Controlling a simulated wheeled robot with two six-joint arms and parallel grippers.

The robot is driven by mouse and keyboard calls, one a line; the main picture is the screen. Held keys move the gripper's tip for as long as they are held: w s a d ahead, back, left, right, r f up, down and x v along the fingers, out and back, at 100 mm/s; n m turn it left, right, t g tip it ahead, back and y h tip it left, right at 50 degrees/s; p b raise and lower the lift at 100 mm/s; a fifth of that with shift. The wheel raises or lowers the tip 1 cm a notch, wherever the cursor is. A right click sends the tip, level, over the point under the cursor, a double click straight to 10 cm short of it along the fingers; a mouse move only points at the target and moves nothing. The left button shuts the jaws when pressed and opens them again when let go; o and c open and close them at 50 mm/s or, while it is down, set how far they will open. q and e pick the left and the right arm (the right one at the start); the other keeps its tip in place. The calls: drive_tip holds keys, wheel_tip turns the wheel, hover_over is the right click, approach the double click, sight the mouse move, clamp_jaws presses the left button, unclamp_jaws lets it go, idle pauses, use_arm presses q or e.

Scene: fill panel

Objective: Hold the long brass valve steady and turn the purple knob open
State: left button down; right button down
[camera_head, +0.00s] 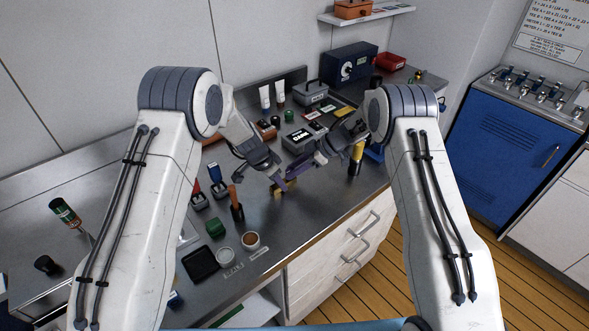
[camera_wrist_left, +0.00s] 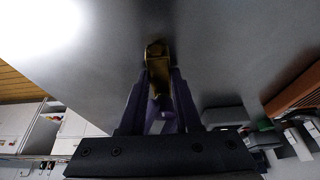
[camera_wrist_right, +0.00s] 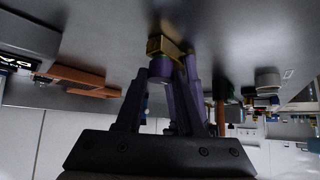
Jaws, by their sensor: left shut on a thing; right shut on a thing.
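The brass valve (camera_head: 290,186) lies low over the steel worktop in the middle of the head view, partly hidden by my grippers. My left gripper (camera_head: 277,178) reaches it from the left. In the left wrist view my fingers are shut on the brass body (camera_wrist_left: 156,62). My right gripper (camera_head: 302,170) comes in from the right. In the right wrist view the purple knob (camera_wrist_right: 161,70) sits between its purple fingers, with brass (camera_wrist_right: 163,46) just beyond. The right gripper is shut on the knob. How far the knob is turned cannot be told.
A wooden-handled tool (camera_head: 236,203) stands left of the valve, with a green block (camera_head: 215,227) and black tray (camera_head: 201,263) nearer. A yellow-and-black bottle (camera_head: 356,158) stands close to my right arm. A grey box (camera_head: 313,93) is behind.

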use_arm(q)
drive_tip(key=shift+s, duration=0.1)
use_arm(e)
drive_tip(key=shift+w+r, duration=0.1)
drive_tip(key=shift+w, duration=0.05)
drive_tip(key=c, duration=0.5)
unclamp_jaws()
drive_tip(key=v, duration=1.2)
use_arm(q)
drive_tip(key=c, duration=0.5)
unclamp_jaws()
